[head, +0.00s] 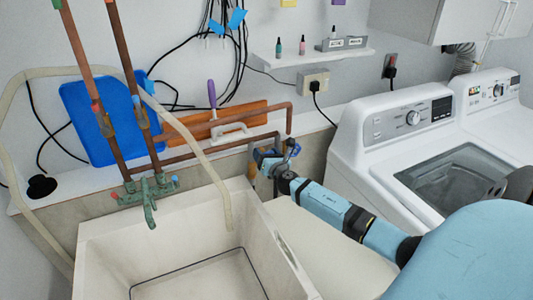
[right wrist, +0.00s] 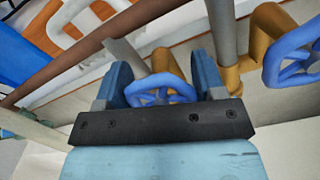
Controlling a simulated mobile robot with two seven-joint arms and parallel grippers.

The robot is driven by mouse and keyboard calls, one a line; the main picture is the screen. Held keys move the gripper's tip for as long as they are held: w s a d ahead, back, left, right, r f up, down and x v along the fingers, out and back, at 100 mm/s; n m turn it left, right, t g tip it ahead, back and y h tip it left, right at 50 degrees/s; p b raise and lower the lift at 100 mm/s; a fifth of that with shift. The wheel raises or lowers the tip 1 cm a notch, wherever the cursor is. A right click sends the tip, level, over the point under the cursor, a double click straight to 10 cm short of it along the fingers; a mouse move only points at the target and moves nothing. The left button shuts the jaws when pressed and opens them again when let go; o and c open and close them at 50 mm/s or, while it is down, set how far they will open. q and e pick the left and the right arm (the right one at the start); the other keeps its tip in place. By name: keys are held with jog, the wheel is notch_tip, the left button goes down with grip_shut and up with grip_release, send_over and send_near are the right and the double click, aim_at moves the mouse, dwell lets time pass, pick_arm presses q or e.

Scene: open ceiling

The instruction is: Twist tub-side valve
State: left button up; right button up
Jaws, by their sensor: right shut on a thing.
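Two blue round-handled valves sit on pipework by the wall, between the white tub (head: 95,262) and the washing machine. In the right wrist view, the tub-side valve handle (right wrist: 160,97) is between the two blue fingers of my right gripper (right wrist: 160,76), which is shut on it. The other blue handle (right wrist: 292,56) is to the right, clear of the fingers. In the head view, my right gripper (head: 268,161) reaches the pipes from the right and hides most of the tub-side valve. My left gripper is not in view.
A green faucet (head: 147,195) and copper pipes (head: 103,120) stand at the tub's back left. A pale hose (head: 190,128) loops into the tub. A washing machine (head: 350,140) stands close on the right. A small shelf (head: 310,56) with bottles is above.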

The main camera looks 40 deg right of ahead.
jog(key=shift+r+n, duration=0.1)
jog(key=shift+n, duration=0.5)
jog(key=o, duration=0.9)
jog(key=shift+a, duration=0.1)
jog(key=v, duration=1.3)
jog(key=shift+s, duration=0.35)
jog(key=shift+a, duration=0.1)
